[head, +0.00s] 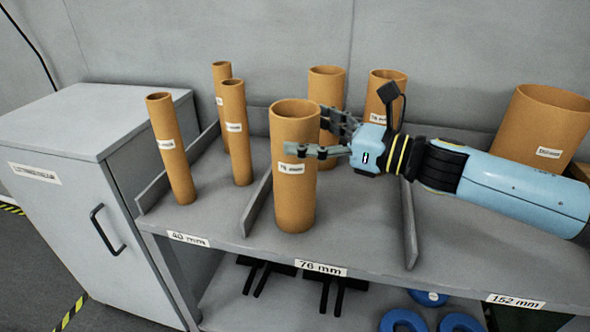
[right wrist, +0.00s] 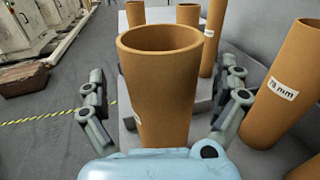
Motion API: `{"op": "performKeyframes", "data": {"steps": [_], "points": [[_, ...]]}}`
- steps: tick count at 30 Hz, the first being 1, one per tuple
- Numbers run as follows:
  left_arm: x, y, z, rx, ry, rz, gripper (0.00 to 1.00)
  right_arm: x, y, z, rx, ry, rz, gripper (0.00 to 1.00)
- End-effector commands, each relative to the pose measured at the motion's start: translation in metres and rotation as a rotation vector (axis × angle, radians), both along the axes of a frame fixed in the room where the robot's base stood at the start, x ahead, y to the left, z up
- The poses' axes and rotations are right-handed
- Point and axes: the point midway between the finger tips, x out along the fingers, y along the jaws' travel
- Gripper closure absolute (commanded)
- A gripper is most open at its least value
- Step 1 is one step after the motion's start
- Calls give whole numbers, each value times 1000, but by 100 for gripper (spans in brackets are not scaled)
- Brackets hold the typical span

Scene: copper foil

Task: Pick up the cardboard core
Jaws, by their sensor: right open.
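Several brown cardboard cores stand upright on a grey shelf. The front core in the 76 mm bay (head: 294,195) is closest to my right gripper (head: 322,135). The gripper comes from the right, with one finger in front of this core and the other behind it. In the right wrist view the core (right wrist: 160,95) stands between the two open fingers (right wrist: 165,105), with a gap visible on each side. Its lower end is hidden by the gripper body. My left gripper is not in view.
Two more cores (head: 326,88) stand behind in the same bay. Thin cores (head: 170,150) stand in the 40 mm bay, and a wide core (head: 543,130) stands at right. Low dividers (head: 409,225) separate the bays. A grey cabinet (head: 80,130) is at left.

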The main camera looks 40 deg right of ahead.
Motion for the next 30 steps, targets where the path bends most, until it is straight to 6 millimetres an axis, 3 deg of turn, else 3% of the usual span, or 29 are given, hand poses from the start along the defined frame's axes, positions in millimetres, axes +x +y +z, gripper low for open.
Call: {"op": "performKeyframes", "data": {"steps": [6, 16, 30], "points": [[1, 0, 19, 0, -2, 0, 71, 25, 10, 7, 4, -2, -3, 0], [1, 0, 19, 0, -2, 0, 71, 29, 13, 2, 1, 2, 0, 0], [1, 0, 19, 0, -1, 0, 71, 29, 13, 2, 1, 2, 0, 61]]}}
